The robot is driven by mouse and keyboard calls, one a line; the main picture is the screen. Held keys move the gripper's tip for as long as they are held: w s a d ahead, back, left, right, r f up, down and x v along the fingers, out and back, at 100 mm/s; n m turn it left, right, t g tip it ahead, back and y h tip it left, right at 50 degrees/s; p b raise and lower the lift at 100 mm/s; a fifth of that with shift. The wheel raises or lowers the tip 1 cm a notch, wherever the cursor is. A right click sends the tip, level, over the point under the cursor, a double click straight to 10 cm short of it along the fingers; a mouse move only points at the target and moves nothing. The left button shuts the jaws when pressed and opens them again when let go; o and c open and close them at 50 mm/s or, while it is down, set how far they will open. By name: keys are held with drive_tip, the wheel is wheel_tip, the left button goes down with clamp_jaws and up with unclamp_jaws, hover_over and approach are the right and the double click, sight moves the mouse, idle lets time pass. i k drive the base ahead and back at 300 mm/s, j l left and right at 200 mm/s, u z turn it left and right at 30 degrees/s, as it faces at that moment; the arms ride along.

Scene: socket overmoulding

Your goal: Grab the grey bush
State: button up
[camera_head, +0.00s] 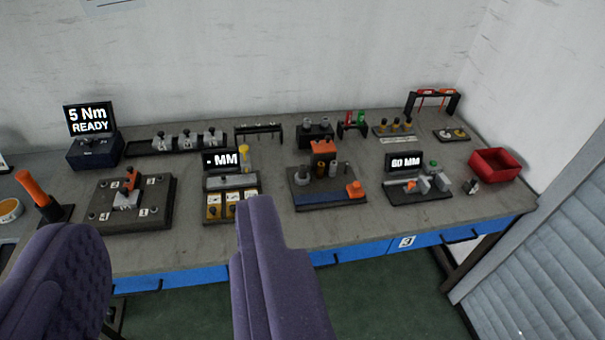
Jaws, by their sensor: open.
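My gripper (165,222) shows as two purple fingers at the bottom left and centre, wide apart, with nothing between them. They are in front of the bench and apart from everything on it. I cannot tell for sure which part is the grey bush. Grey pieces (423,184) also lie on the fixture under the "60 MM" display. A small grey and dark part (472,187) is by the red bin.
The grey bench (390,222) runs along a wall. On it are a "5 Nm READY" display (90,118), a numbered plate (155,213), an "MM" display unit (222,160), racks along the back and a red bin (496,163). The bench's front strip is mostly clear.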

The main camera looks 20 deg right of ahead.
sight(302, 171)
drive_tip(key=i+l+u, duration=0.1)
drive_tip(key=i+l, duration=0.15)
drive_tip(key=i, duration=0.15)
drive_tip(key=i+l+u, duration=0.1)
drive_tip(key=i+l, duration=0.15)
drive_tip(key=i, duration=0.2)
drive_tip(key=i+l, duration=0.15)
drive_tip(key=i, duration=0.25)
drive_tip(key=i+l+u, duration=0.15)
drive_tip(key=i, duration=0.25)
drive_tip(key=i+l, duration=0.2)
drive_tip(key=i, duration=0.2)
drive_tip(key=u, duration=0.05)
